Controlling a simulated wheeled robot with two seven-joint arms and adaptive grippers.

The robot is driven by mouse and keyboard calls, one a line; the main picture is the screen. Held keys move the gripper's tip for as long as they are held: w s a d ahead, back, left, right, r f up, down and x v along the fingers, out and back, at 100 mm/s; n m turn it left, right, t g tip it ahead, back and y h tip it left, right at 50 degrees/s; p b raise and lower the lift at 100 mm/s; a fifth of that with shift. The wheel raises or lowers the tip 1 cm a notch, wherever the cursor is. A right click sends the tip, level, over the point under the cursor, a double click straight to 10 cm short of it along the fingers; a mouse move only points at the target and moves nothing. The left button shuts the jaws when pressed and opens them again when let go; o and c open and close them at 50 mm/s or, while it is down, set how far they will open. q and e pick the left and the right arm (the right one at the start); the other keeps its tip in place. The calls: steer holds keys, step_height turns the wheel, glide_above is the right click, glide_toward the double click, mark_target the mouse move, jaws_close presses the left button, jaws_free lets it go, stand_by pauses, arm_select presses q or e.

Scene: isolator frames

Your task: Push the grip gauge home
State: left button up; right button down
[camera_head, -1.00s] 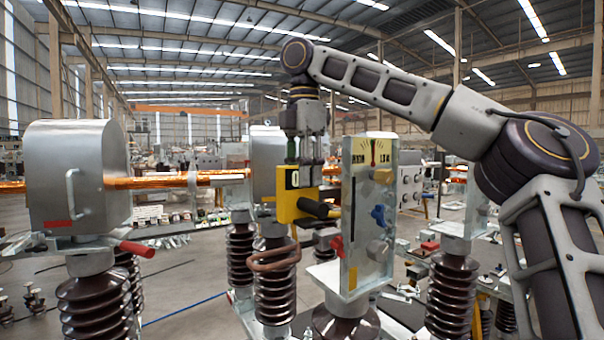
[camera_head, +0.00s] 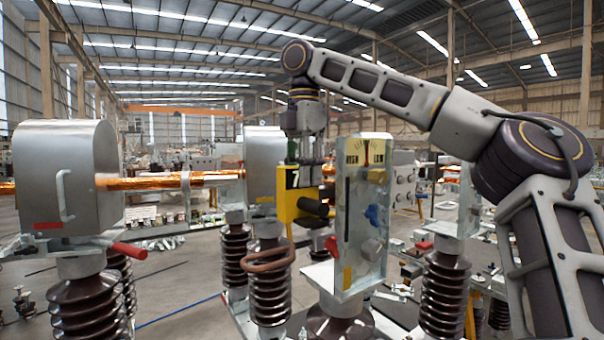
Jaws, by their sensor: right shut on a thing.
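The grip gauge looks to be the yellow block (camera_head: 289,207) with a black face showing a "7" and a black cylindrical knob (camera_head: 313,207). My right gripper (camera_head: 305,172) comes down onto its top from above and is shut on it. The fingertips are partly hidden by the block. A clear-sided panel (camera_head: 347,250) with a HIGH/LOW dial (camera_head: 367,155) stands just right of the gauge and overlaps its right side in the view. Whether they touch I cannot tell. My left gripper is not in view.
A large silver housing (camera_head: 70,180) with a handle stands at the left. A copper bar (camera_head: 140,183) runs from it toward the gauge. Brown ribbed insulators (camera_head: 88,305) support the equipment. Red and blue knobs (camera_head: 373,215) stick out near the panel.

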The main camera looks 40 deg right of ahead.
steer(key=shift+d, duration=0.4)
steer(key=c, duration=1)
jaws_free()
steer(key=shift+s, duration=0.1)
steer(key=shift+a, duration=0.15)
steer(key=a, duration=1.1)
steer(key=shift+w+a, duration=0.2)
steer(key=shift+w, duration=0.2)
steer(key=shift+s, duration=0.1)
